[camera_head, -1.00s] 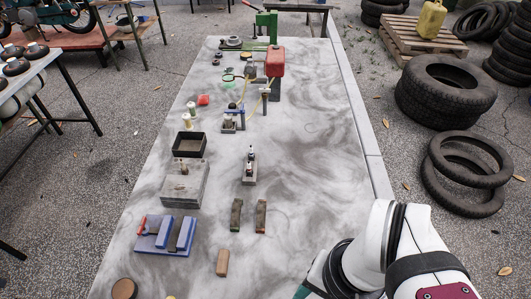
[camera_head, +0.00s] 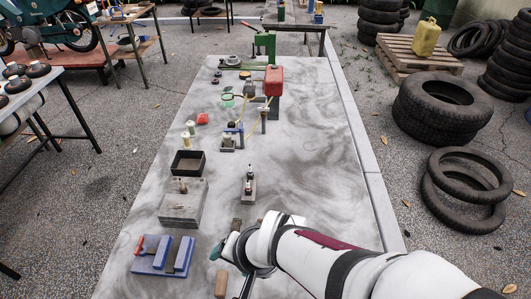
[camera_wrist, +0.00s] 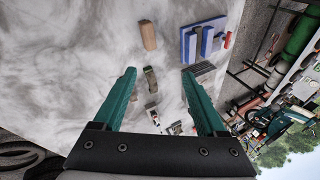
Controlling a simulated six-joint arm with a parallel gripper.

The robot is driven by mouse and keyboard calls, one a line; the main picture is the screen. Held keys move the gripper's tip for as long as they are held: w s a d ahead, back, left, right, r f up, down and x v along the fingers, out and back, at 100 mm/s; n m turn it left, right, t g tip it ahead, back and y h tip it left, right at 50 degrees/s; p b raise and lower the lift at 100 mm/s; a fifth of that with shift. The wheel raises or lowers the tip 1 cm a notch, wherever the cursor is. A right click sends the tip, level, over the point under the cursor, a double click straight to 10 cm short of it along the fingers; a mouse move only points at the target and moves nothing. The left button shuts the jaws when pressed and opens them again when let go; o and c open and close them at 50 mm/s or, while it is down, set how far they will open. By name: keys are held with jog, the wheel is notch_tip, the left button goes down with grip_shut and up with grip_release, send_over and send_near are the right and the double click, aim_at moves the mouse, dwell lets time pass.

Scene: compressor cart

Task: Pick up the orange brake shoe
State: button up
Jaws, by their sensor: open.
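Two narrow brake-shoe-like blocks stood side by side on the table in the earlier head view, the right one more orange-brown. Now my arm covers most of that spot, and I cannot make out the orange brake shoe clearly; in the wrist view it may be behind the left finger. The greenish-brown block (camera_head: 237,223) beside it shows past my wrist, and in the wrist view (camera_wrist: 150,78) it lies between the fingers' lines, apart from them. My gripper (camera_wrist: 160,72) is open and empty above the table; in the head view it points down near the blocks.
A tan block (camera_head: 221,284) lies nearer the front. A blue vise-like fixture (camera_head: 163,255) stands left of it. Behind are a grey block (camera_head: 183,203), a black open box (camera_head: 187,163) and a small stand (camera_head: 249,186). The table's right side beyond my arm is clear.

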jog(key=w+a+f+t+h, duration=0.1)
jog(key=f, duration=0.1)
jog(key=a+f+t, duration=0.1)
jog(key=a+f, duration=0.1)
jog(key=f, duration=0.1)
jog(key=w+a+f+t+h, duration=0.1)
jog(key=a+f, duration=0.1)
jog(key=f, duration=0.1)
jog(key=shift+w+f+h, duration=0.2)
jog(key=shift+w+h, duration=0.1)
jog(key=shift+w, duration=0.05)
jog(key=f+t+h, duration=0.1)
jog(key=d+f+t+h, duration=0.1)
jog(key=shift+s+d+f+n+t, duration=0.1)
jog(key=shift+d+f+n+t, duration=0.1)
jog(key=shift+n+t, duration=0.15)
jog(key=d+n+t+h, duration=0.1)
jog(key=s+d+n+t+h, duration=0.1)
jog(key=t, duration=0.1)
jog(key=shift+d+r+h, duration=0.2)
jog(key=shift+d+h, duration=0.1)
jog(key=shift+h, duration=0.1)
jog(key=shift+d+r+n+t, duration=0.2)
jog(key=shift+d+n+t, duration=0.05)
jog(key=shift+d+t, duration=0.1)
jog(key=x, duration=1.5)
jog(key=shift+w+d, duration=0.2)
jog(key=shift+d, duration=0.15)
jog(key=shift+r, duration=0.1)
grip_shut()
